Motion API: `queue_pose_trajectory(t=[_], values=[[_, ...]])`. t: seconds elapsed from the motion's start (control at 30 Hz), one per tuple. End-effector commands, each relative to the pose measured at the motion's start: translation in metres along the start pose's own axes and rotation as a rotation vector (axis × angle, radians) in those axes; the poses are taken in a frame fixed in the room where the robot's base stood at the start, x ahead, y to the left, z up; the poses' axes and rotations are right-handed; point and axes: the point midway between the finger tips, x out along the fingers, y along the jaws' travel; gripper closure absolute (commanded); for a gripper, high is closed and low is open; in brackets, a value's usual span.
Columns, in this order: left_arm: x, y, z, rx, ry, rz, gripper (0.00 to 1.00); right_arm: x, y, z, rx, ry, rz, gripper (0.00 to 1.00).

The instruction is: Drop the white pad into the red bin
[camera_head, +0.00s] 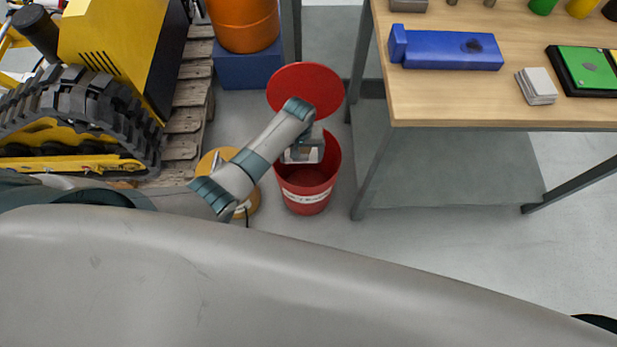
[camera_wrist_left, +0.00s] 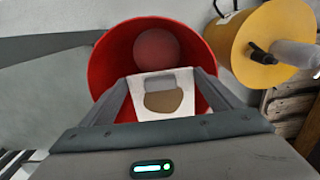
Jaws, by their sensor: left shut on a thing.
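My left gripper (camera_head: 304,156) is over the mouth of the red bin (camera_head: 308,197), pointing down into it. In the left wrist view, its two fingers are shut on the white pad (camera_wrist_left: 138,91), which has a brown stain in its middle. The red bin (camera_wrist_left: 108,60) surrounds the pad there, and its round bottom shows beyond. The bin's round red lid (camera_head: 284,86) stands open behind the mouth. In the head view the gripper and arm mostly hide the pad. My right gripper is not in view.
A wooden workbench (camera_head: 440,95) stands right of the bin, with a blue block (camera_head: 445,50) and a stack of white pads (camera_head: 537,86). A yellow reel (camera_head: 251,201) is close on the bin's left. A tracked yellow machine (camera_head: 100,35) stands farther left.

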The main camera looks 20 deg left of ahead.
Motion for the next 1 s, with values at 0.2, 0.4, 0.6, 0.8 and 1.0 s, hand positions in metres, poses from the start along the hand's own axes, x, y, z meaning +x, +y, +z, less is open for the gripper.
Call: queue_pose_trajectory(t=[0.2, 0.4, 0.6, 0.8, 1.0], values=[[0.003, 0.000, 0.000, 0.000, 0.000, 0.000, 0.40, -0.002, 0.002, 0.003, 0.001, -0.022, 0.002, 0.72], [0.003, 0.000, 0.000, 0.000, 0.000, 0.000, 0.40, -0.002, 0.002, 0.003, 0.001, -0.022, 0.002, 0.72], [0.003, 0.000, 0.000, 0.000, 0.000, 0.000, 0.00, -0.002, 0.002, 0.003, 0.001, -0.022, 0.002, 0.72], [0.002, 0.000, 0.000, 0.000, 0.000, 0.000, 0.00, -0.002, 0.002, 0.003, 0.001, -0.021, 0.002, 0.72], [-0.009, 0.000, 0.000, 0.000, 0.002, 0.002, 0.00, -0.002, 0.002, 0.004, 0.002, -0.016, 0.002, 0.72]])
